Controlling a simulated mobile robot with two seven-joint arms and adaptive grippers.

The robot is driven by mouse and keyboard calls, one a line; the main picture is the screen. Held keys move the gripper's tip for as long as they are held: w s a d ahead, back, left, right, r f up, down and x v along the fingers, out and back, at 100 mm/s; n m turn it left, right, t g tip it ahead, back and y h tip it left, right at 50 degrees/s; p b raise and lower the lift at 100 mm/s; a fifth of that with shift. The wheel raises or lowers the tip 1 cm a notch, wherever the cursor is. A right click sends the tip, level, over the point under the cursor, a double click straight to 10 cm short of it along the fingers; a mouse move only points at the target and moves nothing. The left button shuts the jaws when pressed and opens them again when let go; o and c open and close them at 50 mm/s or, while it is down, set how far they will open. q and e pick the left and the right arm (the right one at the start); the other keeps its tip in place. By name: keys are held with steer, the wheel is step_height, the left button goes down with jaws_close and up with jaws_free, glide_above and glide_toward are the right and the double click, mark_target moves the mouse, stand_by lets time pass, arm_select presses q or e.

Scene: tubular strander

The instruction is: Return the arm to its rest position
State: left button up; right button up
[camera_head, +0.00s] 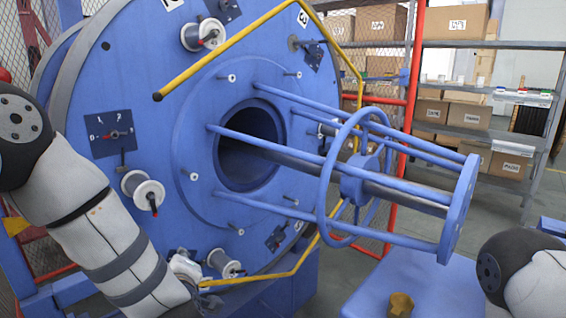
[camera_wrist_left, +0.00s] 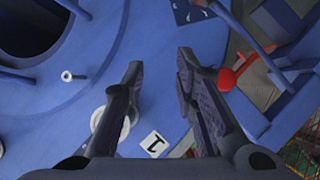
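My left arm (camera_head: 110,225) comes in from the left in the head view and reaches down in front of the blue strander disc (camera_head: 140,60). Its wrist end is low by the disc, close to a white bobbin (camera_head: 224,262); the fingers cannot be made out there. In the left wrist view my left gripper (camera_wrist_left: 160,60) is open, with its two fingers apart and only blue disc surface between the tips. A white bobbin (camera_wrist_left: 98,122) is partly hidden behind the left finger. My right arm (camera_head: 520,275) shows at the lower right edge; its gripper is out of view.
A yellow bent bar (camera_head: 235,53) runs around the disc face. The blue tube cage (camera_head: 350,175) sticks out to the right. A red knob (camera_wrist_left: 228,78) lies right of the fingers. A blue surface (camera_head: 440,285) carries a brass-coloured cup (camera_head: 400,304). Shelves (camera_head: 490,43) stand behind.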

arm_select(q)
steer(key=s+d+f+m+g+h, duration=0.3)
steer(key=s+f+m+g, duration=0.5)
steer(key=s+f, duration=1.05)
steer(key=s+a+f+m+g+h, duration=0.1)
steer(key=s+f+m+g, duration=0.1)
steer(key=s, duration=0.9)
steer(key=s+a+f+m+g+h, duration=0.1)
steer(key=s+f+m+g, duration=0.2)
steer(key=s, duration=0.9)
steer(key=shift+f+m+g+h, duration=0.15)
steer(key=shift+m+g+h, duration=0.3)
steer(key=shift+m, duration=0.25)
